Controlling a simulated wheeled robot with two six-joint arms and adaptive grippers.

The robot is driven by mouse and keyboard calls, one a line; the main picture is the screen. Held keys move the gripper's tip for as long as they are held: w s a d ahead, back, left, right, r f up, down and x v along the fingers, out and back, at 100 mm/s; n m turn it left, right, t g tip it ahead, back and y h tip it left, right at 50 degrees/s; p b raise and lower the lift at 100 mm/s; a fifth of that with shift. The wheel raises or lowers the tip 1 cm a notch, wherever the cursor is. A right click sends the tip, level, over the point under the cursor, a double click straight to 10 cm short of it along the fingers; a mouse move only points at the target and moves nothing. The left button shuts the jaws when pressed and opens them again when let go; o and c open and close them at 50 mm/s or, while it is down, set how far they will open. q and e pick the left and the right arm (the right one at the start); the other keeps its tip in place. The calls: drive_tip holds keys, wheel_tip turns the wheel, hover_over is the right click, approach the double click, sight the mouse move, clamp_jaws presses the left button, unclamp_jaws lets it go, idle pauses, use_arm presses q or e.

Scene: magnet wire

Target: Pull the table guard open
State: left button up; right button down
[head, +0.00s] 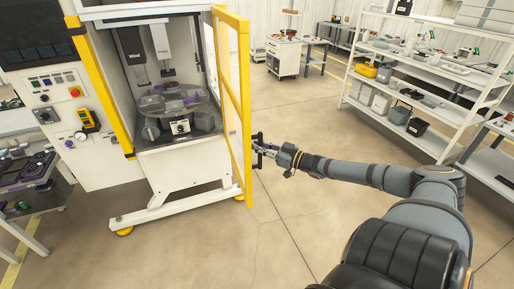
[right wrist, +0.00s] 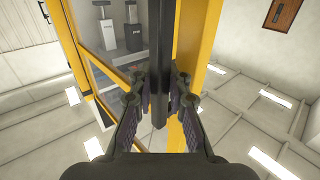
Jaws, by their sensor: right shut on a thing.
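The table guard (head: 232,110) is a yellow-framed clear door on the right side of the white machine. It stands swung out from the machine front, leaving the opening clear. A black vertical handle (head: 257,150) is on its outer edge. My right gripper (head: 262,149) is at this handle. In the right wrist view, my right gripper (right wrist: 160,98) has its two fingers shut around the black handle bar (right wrist: 160,50), beside the yellow frame (right wrist: 189,45). My left gripper is not in view.
Inside the machine is a round table (head: 178,106) with fixtures. A control panel (head: 50,95) is at left. The machine's white foot (head: 165,209) with yellow pads juts out at floor level. A shelf rack (head: 425,75) stands at right. The floor between is clear.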

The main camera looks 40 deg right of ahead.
drive_tip(key=shift+a+f, duration=0.1)
drive_tip(key=shift+f, duration=0.05)
drive_tip(key=c, duration=1.3)
unclamp_jaws()
drive_tip(key=shift+s, duration=0.1)
drive_tip(key=shift+r, duration=0.2)
